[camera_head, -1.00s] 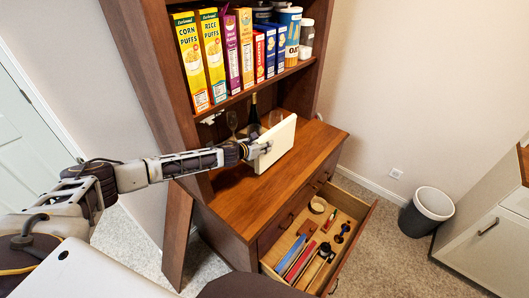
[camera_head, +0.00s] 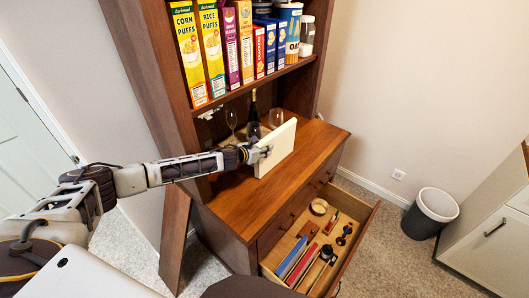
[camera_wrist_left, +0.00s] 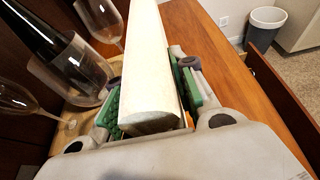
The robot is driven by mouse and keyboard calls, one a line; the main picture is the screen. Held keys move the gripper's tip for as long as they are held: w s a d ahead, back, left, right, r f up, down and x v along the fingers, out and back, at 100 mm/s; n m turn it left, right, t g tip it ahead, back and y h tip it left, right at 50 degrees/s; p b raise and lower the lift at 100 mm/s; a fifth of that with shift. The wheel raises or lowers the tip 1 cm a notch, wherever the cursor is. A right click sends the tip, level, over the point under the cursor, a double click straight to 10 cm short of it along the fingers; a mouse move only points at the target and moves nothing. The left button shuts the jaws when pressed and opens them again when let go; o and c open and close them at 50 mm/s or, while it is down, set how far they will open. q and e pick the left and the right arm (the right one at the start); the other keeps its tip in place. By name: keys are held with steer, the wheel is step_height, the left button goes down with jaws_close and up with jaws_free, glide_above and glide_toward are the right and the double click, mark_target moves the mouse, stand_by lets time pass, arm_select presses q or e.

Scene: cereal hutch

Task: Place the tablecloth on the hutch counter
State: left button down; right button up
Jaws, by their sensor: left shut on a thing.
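The tablecloth (camera_head: 277,149) is a cream, folded, slab-like bundle standing on its edge over the hutch counter (camera_head: 236,207). My left gripper (camera_head: 260,153) is shut on its near end, coming in from the left. In the left wrist view the tablecloth (camera_wrist_left: 146,65) lies between the green finger pads of the left gripper (camera_wrist_left: 150,105) and points away along the counter (camera_wrist_left: 200,35). Its lower edge is close to the counter; I cannot tell if it touches. My right gripper is not in view.
A bottle (camera_head: 253,108) and wine glasses (camera_head: 232,119) stand at the counter's back, left of the cloth. Cereal boxes (camera_head: 212,48) fill the shelf above. The counter's near and right parts are clear.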

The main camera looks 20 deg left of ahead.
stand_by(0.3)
arm_select(q)
steer(key=c, duration=1.2)
jaws_free()
steer(key=shift+f, duration=0.1)
steer(key=shift+o, duration=0.2)
steer(key=shift+s+a, duration=0.1)
steer(key=shift+s, duration=0.05)
steer(key=v, duration=1.1)
steer(key=shift+s+r, duration=0.25)
steer(key=shift+a, duration=0.1)
